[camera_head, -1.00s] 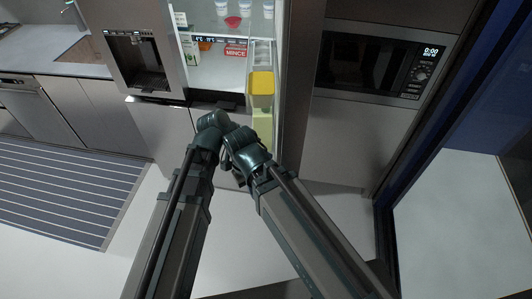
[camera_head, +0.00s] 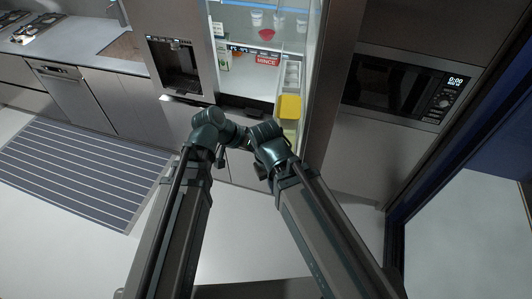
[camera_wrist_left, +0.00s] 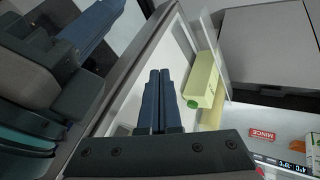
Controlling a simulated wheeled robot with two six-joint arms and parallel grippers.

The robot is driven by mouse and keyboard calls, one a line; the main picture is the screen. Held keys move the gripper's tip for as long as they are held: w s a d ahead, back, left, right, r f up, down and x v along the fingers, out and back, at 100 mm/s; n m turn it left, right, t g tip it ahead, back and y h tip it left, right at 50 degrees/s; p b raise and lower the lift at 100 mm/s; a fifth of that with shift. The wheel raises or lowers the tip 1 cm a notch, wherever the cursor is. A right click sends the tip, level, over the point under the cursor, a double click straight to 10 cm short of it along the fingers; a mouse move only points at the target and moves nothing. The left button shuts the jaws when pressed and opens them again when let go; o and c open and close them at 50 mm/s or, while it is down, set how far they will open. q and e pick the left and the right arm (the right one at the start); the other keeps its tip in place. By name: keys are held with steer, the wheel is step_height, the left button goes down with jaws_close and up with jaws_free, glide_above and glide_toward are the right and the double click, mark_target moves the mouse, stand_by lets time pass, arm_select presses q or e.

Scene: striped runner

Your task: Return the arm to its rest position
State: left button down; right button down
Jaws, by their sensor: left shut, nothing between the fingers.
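Both my arms rise side by side in the head view, bent where they meet in front of the open fridge. Their links hide the grippers there. In the left wrist view my left gripper (camera_wrist_left: 160,75) has its two dark blue fingers together with nothing between them. It points toward the open fridge door, beside a pale yellow-green carton with a green cap (camera_wrist_left: 202,82). At the upper left of that view are dark blue and grey parts that look like my right gripper (camera_wrist_left: 92,28); its jaws cannot be made out.
The open fridge (camera_head: 250,80) holds a red bowl (camera_head: 266,34), white cups and a MINCE pack (camera_head: 266,60). A yellow-lidded container (camera_head: 289,107) sits in its door. A microwave (camera_head: 400,88) is at right. A striped runner (camera_head: 75,170) lies on the floor at left; the floor nearby is clear.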

arm_select(q)
steer(key=s+a+f+n+y+b, duration=0.1)
steer(key=s+a+f+n+y, duration=0.2)
steer(key=a, duration=0.7)
steer(key=a+f+n+y, duration=0.3)
steer(key=a+n+y, duration=0.1)
steer(key=a, duration=0.6)
steer(key=s+d+f+m+b, duration=0.2)
steer(key=d+f+b, duration=0.3)
steer(key=f+b, duration=0.3)
steer(key=s+d+f+m+g+y+b, duration=0.1)
steer(key=s+d+f+b, duration=0.2)
steer(key=d+f+b, duration=0.2)
step_height(320, 180, down, 3)
steer(key=b, duration=0.4)
steer(key=shift+s+d+m, duration=0.3)
steer(key=shift+m, duration=0.1)
steer(key=shift+f, duration=0.1)
